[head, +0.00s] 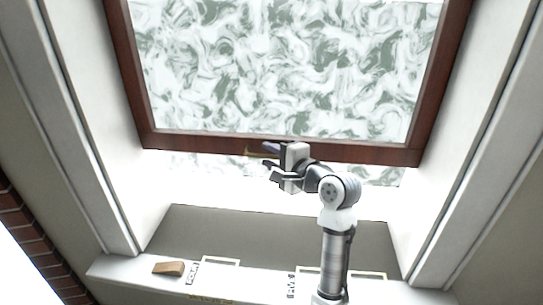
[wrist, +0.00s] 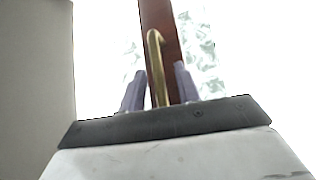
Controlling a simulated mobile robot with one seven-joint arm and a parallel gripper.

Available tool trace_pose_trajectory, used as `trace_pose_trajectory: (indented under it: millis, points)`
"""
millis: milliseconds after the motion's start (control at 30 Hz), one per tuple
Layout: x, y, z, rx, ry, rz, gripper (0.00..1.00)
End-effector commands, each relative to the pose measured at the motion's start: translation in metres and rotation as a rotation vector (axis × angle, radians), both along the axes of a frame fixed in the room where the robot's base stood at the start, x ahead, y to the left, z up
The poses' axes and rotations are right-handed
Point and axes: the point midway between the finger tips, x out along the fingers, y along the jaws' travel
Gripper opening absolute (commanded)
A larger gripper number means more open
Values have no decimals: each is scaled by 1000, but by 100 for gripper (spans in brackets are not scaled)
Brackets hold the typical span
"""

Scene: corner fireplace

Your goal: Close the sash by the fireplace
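The sash (head: 350,152) is a dark red-brown wooden frame around white and green swirled glass. In the head view its bottom rail stands above the sill, with a bright gap below it. A brass handle (head: 254,153) sits on the bottom rail; in the wrist view the handle (wrist: 157,70) rises in a hook shape in front of the red-brown rail. My gripper (head: 268,155) is open at the bottom rail. In the wrist view its two fingers (wrist: 159,88) stand on either side of the handle, with no clear contact visible.
A white ledge (head: 250,285) runs below the window, with a brown block (head: 168,268) at its left and small lettered plates along it. White side jambs (head: 85,130) flank the opening. Brickwork (head: 25,235) shows at the lower left.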

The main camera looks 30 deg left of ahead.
Motion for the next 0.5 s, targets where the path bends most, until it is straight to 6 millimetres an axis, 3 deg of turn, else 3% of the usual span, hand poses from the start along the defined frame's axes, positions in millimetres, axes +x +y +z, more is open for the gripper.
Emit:
trace_pose_trajectory:
  millis: [67,300,500]
  points:
    - [0,0,0,0,0,0,33]
    - [0,0,0,0,0,0,1]
    - [0,0,0,0,0,0,0]
